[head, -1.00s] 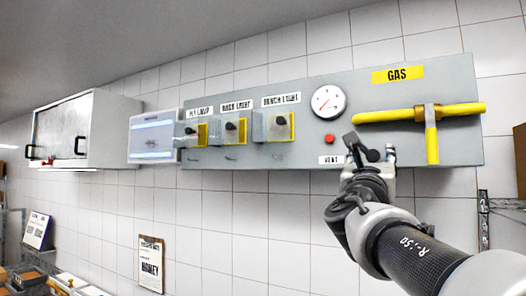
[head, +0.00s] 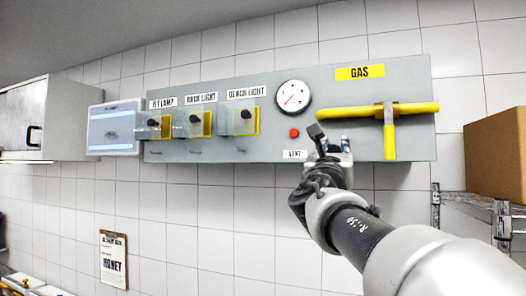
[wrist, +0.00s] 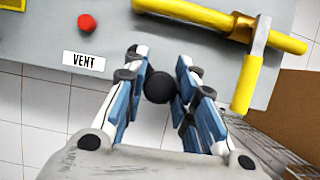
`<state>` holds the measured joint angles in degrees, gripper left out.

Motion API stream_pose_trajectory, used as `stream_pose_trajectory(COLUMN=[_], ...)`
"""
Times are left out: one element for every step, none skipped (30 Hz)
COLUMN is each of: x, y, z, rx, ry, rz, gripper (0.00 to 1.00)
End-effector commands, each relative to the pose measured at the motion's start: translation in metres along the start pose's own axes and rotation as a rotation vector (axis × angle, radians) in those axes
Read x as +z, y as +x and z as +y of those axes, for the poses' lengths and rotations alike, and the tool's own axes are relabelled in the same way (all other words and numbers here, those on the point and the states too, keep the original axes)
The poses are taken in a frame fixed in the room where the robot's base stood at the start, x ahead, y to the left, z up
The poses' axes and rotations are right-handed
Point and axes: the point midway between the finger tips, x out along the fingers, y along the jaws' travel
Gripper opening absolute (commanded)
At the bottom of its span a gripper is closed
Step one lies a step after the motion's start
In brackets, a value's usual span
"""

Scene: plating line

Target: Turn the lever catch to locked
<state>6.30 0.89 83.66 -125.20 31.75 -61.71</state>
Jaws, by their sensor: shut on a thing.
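My gripper (head: 333,146) is at the lower edge of the grey wall panel (head: 270,146), right of the VENT label and below the yellow GAS handle. In the wrist view its two blue-and-white fingers (wrist: 160,88) are on either side of a round black knob (wrist: 159,87). The gripper is shut on this knob, which looks like the end of a lever. The lever's arm is hidden behind the knob. No locked mark is readable, so I cannot tell the catch's position.
The yellow GAS handle (head: 415,108) is close above my gripper, with a red button (head: 294,133) to the left. Covered switches (head: 240,118) line the panel's left. A cardboard box (head: 497,155) stands on a wire rack (head: 460,195) at right.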

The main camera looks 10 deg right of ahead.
Motion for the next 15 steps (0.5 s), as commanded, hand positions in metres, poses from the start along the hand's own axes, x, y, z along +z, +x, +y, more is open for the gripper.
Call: stream_pose_trajectory(x=[0.0001,0.0001,0.0001,0.0001,0.0001,0.0001,0.0001,0.0001,0.0001,0.0,0.0,0.0,-0.0001,-0.0001,-0.0001], y=[-0.0001,-0.0001,-0.0001,-0.0001,-0.0001,-0.0001,-0.0001,-0.0001,-0.0001,-0.0001,-0.0001,-0.0001,-0.0001,-0.0001,-0.0001], z=[0.0,0.0,0.0,0.0,0.0,0.0,0.0,0.0,0.0,0.0,0.0001,0.0001,0.0002,0.0003,0.0002], rx=[0.0,0.0,0.0,0.0,0.0,0.0,0.0,0.0,0.0,-0.001,-0.002,-0.004,-0.005,-0.008,-0.012], ry=[0.0,0.0,0.0,0.0,0.0,0.0,0.0,0.0,0.001,0.003,0.005,0.009,0.014,0.02,0.03], rz=[0.0,0.0,0.0,0.0,0.0,0.0,0.0,0.0,0.0,0.0,0.0,0.0,0.0,0.0,-0.001], gripper=[0.14,0.12,0.09,0.07,0.05,0.02,0.01,0.01,0.01,0.01,0.01,0.01,0.01,0.01,0.01])
